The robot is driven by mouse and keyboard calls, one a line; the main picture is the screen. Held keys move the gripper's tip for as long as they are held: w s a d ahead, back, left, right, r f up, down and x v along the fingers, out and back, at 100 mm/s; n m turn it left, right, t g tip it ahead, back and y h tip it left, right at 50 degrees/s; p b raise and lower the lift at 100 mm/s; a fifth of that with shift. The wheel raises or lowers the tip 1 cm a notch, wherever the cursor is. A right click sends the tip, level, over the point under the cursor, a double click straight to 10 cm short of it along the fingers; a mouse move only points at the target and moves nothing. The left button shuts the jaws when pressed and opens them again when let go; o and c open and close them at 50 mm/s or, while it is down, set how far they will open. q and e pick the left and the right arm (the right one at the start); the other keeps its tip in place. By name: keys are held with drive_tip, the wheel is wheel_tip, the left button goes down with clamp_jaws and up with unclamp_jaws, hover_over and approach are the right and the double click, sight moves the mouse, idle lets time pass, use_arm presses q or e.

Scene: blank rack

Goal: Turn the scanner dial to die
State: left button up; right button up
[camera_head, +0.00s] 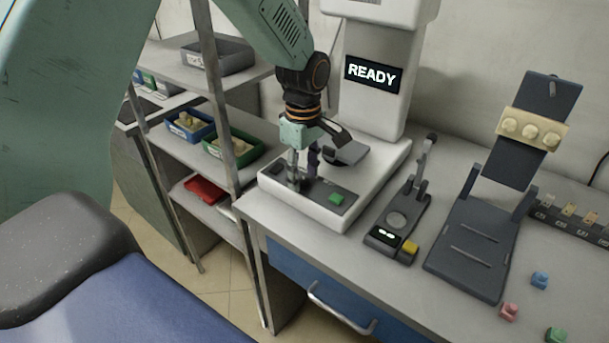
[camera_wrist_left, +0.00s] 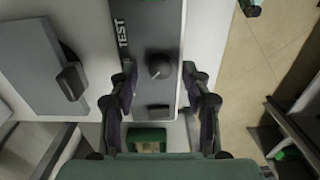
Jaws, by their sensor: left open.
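The scanner (camera_head: 372,105) is a tall white machine on the bench with a lit READY screen (camera_head: 373,74). Its base carries a dark control panel (camera_head: 325,197) with a green button (camera_head: 337,198). In the left wrist view the panel has a TEST label (camera_wrist_left: 121,33) and a round dark dial (camera_wrist_left: 159,68). My left gripper (camera_head: 302,178) points down over the panel's left part. In the left wrist view its open fingers (camera_wrist_left: 159,82) are on either side of the dial, apart from it. Any other dial label is hidden or unreadable. My right gripper is not in view.
A small dark device (camera_head: 399,220) with a lever and a yellow button stands right of the scanner. Further right is a dark stand (camera_head: 481,240) with a cream block (camera_head: 531,129). Small coloured pieces lie at the bench's front right. Shelves with a green bin (camera_head: 232,148) stand left.

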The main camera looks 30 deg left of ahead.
use_arm(q)
drive_tip(key=shift+f, duration=0.3)
drive_tip(key=shift+s+d+r, duration=0.15)
drive_tip(key=shift+s+d, duration=0.05)
drive_tip(key=shift+s, duration=0.05)
drive_tip(key=shift+w+a+f, duration=0.15)
drive_tip(key=shift+w+f, duration=0.05)
drive_tip(key=shift+w, duration=0.05)
drive_tip(key=c, duration=0.4)
drive_tip(key=shift+r, duration=0.1)
clamp_jaws()
